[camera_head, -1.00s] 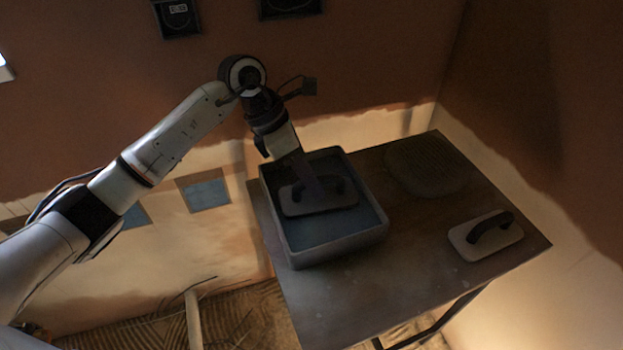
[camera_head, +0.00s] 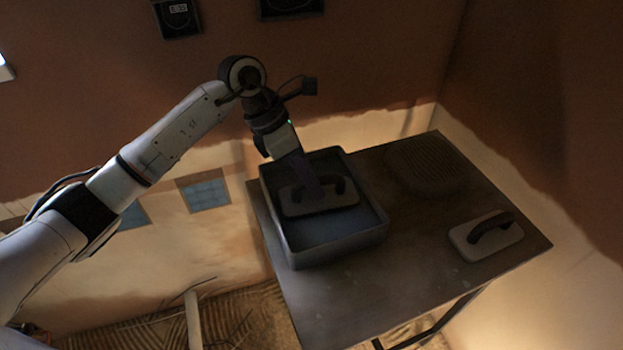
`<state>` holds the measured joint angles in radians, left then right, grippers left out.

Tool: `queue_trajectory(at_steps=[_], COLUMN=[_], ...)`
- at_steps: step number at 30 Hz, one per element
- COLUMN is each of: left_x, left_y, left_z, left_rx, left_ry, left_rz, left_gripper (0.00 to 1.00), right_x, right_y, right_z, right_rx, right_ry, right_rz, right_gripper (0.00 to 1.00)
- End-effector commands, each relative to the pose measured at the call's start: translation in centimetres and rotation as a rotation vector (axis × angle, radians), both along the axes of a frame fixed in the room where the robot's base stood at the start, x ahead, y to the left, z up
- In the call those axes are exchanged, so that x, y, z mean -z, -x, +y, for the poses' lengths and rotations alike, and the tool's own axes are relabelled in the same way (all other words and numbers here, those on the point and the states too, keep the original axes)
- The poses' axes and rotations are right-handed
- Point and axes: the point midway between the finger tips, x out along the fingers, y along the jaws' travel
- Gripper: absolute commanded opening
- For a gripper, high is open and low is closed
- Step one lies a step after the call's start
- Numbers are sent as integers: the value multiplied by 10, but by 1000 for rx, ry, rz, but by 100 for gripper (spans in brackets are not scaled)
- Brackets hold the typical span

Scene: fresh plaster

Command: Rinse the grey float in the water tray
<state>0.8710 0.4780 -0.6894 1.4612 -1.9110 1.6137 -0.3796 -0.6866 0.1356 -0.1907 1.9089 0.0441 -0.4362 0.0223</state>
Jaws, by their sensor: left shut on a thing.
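The water tray (camera_head: 338,246), a dark grey rectangular tub with bluish water, stands on the left part of the table. The grey float (camera_head: 290,208), a flat plate with a dark arched handle, is inside the tray near its back. My left gripper (camera_head: 318,188) reaches down into the tray and is shut on the float's handle. Its fingertips are dark and hard to make out against the handle. I cannot tell how deep the float sits in the water. My right gripper is not in view.
A second float (camera_head: 472,242), pale with a dark handle, lies on the table (camera_head: 400,290) at the right. A dark ribbed oval thing (camera_head: 430,165) lies at the table's back. The table's front middle is clear. A wall rises close behind and at right.

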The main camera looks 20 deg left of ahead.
Motion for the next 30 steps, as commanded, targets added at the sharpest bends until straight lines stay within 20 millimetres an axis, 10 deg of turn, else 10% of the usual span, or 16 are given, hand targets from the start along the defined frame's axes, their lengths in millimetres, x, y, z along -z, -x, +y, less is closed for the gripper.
queue_trajectory(at_steps=[30], left_x=[-70], left_y=[0], left_z=[0], left_rx=[1], left_ry=[0], left_rz=[1], left_gripper=[0], right_x=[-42], right_y=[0], right_z=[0], right_rx=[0], right_ry=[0], right_rz=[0], right_gripper=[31])
